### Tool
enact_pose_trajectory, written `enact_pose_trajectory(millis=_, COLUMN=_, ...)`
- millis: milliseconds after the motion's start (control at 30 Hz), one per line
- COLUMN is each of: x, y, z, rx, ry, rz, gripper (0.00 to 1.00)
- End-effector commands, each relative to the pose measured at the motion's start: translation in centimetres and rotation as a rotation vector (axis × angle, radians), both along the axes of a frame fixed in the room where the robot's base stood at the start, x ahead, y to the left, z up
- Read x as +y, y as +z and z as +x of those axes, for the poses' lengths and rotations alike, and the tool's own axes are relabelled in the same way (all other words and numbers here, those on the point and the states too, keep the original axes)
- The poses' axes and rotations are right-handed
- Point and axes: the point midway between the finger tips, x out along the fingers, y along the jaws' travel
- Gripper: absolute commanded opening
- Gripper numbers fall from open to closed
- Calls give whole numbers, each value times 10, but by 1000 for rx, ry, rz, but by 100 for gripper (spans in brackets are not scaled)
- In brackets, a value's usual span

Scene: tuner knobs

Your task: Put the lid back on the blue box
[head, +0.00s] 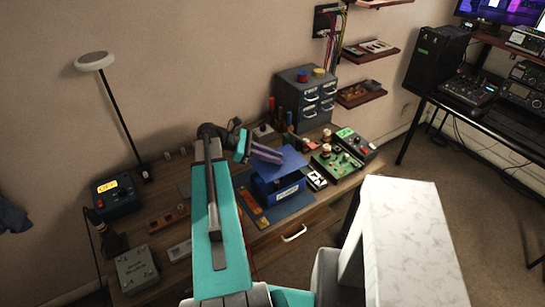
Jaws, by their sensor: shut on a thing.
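The blue box (279,189) stands on the workbench, with a pale label on its front. A flat blue lid (288,161) is over the box, somewhat tilted. My gripper (279,158) reaches in from the left and is shut on the lid near its left part. The fingertips are small and partly merge with the lid. I cannot tell whether the lid touches the box rim. The inside of the box is hidden.
A green circuit board (335,163) and a device with a green display (356,143) stand right of the box. A grey drawer cabinet (305,98) stands behind. A blue meter (117,196) and a grey pedal box (137,269) are at left. A blue mat (292,209) lies under the box.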

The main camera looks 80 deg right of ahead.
Motion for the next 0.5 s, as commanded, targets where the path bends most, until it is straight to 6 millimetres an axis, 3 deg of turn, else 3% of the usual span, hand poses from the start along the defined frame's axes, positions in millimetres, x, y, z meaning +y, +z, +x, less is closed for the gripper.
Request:
enact_pose_trajectory(millis=267, x=1, y=2, z=1, rx=1, ry=18, rz=0, gripper=0)
enact_pose_trajectory(millis=500, x=1, y=-12, z=1, rx=1, ry=20, rz=0, gripper=0)
